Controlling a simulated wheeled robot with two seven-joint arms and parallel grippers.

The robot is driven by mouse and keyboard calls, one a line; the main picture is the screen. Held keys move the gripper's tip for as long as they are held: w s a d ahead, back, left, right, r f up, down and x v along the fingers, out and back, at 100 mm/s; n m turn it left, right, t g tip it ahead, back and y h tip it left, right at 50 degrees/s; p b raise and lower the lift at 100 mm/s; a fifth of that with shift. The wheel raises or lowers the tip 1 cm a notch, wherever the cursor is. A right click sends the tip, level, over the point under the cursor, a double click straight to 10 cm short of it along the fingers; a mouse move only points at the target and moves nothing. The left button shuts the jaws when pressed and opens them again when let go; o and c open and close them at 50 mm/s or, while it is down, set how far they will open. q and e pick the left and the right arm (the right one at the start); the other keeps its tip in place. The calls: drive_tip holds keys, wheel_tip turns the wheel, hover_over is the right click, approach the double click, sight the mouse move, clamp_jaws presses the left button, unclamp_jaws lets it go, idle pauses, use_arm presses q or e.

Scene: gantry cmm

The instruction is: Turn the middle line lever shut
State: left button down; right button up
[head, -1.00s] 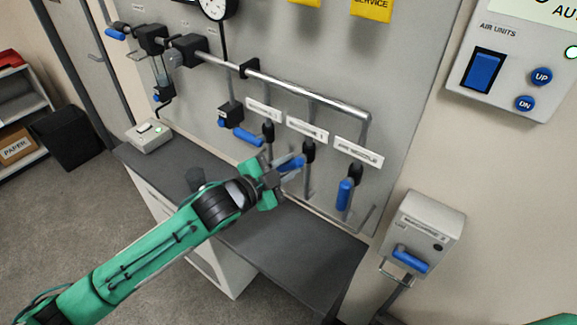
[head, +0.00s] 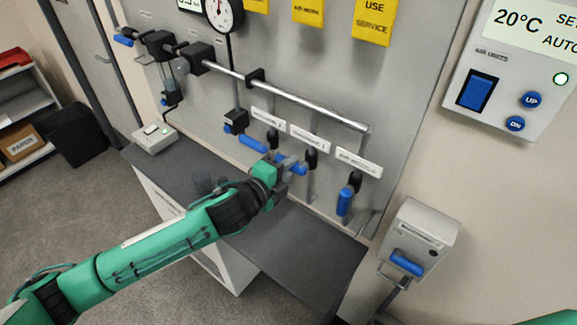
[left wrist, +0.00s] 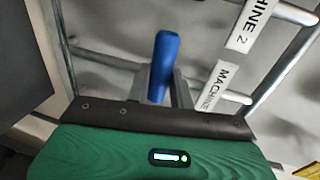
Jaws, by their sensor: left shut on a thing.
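The middle line lever (head: 298,168) has a blue handle that reaches to the left of its dark valve body (head: 311,156), under a white label on the wall panel. My left gripper (head: 284,166) is shut on this handle. In the left wrist view the blue handle (left wrist: 164,55) stands between the two grey fingers, beside the label reading MACHINE 1 (left wrist: 216,86). The fingers partly hide the handle in both views. My right gripper is out of view; only a bit of green shows at the lower right.
The left line lever (head: 252,143) lies crosswise beside my gripper. The right line lever (head: 345,201) hangs downward. A metal pipe (head: 300,98) runs above them. The dark bench top (head: 290,245) below is mostly clear. A grey box with a blue handle (head: 407,263) stands right.

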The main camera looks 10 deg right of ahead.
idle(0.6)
use_arm(q)
drive_tip(key=c, duration=1.2)
unclamp_jaws()
drive_tip(key=shift+c, duration=0.2)
drive_tip(key=b+v, duration=0.4)
drive_tip(key=v, duration=0.9)
drive_tip(key=shift+s+a, duration=0.25)
drive_tip(key=shift+s, duration=0.1)
drive_tip(key=shift+r, duration=0.15)
